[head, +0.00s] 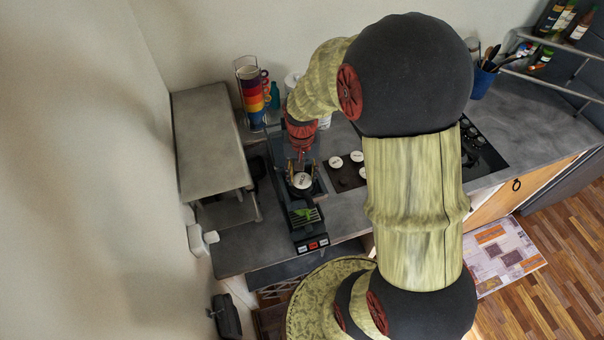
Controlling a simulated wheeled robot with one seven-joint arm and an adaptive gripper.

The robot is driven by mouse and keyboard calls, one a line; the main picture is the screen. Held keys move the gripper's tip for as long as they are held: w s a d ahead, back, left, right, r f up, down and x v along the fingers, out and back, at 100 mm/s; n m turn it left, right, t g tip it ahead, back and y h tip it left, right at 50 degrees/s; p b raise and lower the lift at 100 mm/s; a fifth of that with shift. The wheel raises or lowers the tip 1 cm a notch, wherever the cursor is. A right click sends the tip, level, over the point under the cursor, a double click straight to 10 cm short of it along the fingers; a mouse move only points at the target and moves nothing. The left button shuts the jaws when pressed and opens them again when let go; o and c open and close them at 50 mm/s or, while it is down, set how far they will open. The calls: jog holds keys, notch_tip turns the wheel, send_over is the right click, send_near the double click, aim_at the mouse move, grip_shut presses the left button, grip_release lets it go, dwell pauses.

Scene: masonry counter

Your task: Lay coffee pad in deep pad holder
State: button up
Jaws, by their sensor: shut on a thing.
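My gripper (302,167) points down at the front of the dark coffee machine, its fingers shut on a round white coffee pad (302,181) with dark print on it. The pad is in front of the machine's dark body and looks roughly flat. The deep pad holder cannot be made out clearly; the pad and my fingers cover the spot below. I cannot tell whether the pad touches anything beneath it.
A dark tray (341,177) with white round pads lies right of the machine. A rack of coloured cups (254,90) stands behind. A grey raised box (207,135) is at left.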

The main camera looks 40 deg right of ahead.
jog(key=o, duration=0.8)
jog(key=shift+o, duration=0.2)
jog(key=shift+r, duration=0.15)
jog(key=shift+r+p, duration=2)
jog(key=shift+r, duration=0.9)
